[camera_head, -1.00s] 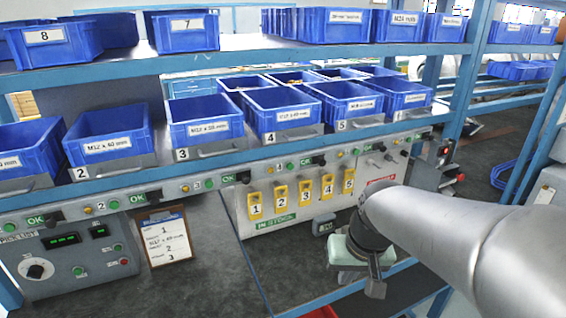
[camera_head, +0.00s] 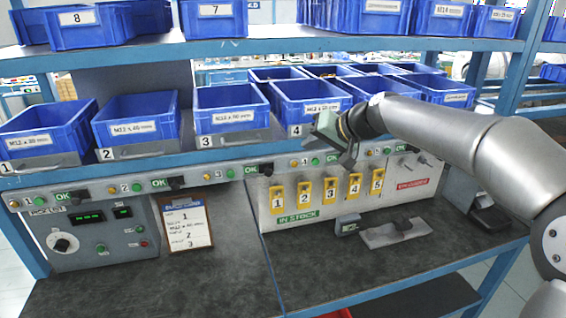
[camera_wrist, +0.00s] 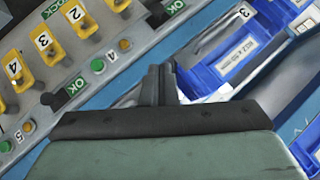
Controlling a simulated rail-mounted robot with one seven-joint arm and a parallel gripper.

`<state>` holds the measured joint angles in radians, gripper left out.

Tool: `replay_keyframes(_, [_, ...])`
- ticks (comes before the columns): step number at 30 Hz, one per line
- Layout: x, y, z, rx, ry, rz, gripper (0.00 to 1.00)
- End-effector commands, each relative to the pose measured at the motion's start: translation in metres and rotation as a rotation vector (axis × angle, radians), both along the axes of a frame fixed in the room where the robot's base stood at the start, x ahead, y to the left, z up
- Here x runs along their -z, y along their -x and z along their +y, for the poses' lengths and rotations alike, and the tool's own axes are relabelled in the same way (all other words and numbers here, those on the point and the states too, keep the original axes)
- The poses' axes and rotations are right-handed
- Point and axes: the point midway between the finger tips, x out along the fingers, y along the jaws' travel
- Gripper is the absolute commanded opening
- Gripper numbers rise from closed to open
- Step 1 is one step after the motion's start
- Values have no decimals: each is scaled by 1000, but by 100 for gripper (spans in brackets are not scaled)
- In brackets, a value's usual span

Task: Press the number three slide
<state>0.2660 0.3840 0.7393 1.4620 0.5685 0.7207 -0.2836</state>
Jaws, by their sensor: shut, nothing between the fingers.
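The yellow slide numbered 3 (camera_head: 330,194) is in a row of several numbered yellow slides on the grey panel above the "IN STOCK" label. It also shows at the left of the wrist view (camera_wrist: 44,44). A number 3 also marks the grey front (camera_head: 232,139) under a blue bin. My gripper (camera_head: 347,160) is shut and empty, in front of the shelf edge, up and right of yellow slide 3. Its dark fingers (camera_wrist: 160,85) point toward the rail in the wrist view. It appears apart from the slides. Contact with the rail cannot be told.
Blue bins (camera_head: 229,110) line the shelf above the rail with green buttons and OK labels. A clipboard (camera_head: 187,225) stands left of the slides. A grey holder (camera_head: 393,232) lies on the bench. The dark bench front (camera_head: 165,285) is clear.

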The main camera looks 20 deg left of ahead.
Motion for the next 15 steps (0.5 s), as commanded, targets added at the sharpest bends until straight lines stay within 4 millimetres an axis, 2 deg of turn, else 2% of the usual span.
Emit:
replay_keyframes(5, [8,-5,12,-2,-1,4,0])
replay_keyframes(15, [47,-30,65,-4,0,4,0])
